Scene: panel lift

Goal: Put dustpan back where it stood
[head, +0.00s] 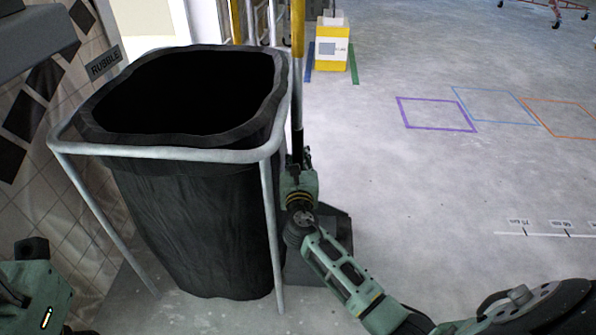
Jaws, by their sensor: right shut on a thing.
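The dustpan has a long upright handle (298,35), yellow above and black below. Its black pan (335,245) shows low behind my right arm, close to the floor at the right side of the rubble bin. I cannot tell whether the pan touches the floor. My right gripper (298,162) is shut on the dark lower part of the handle, next to the bin's front right leg. The arm hides part of the pan. Only a green piece of my left arm shows at the lower left; its gripper is not in view.
The black-lined rubble bin (205,220) stands in a grey tube frame (180,153) at left, close beside the dustpan. A yellow box (332,47) stands behind, between blue and green floor strips. Purple (437,114), blue and orange outlines mark the open floor at right.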

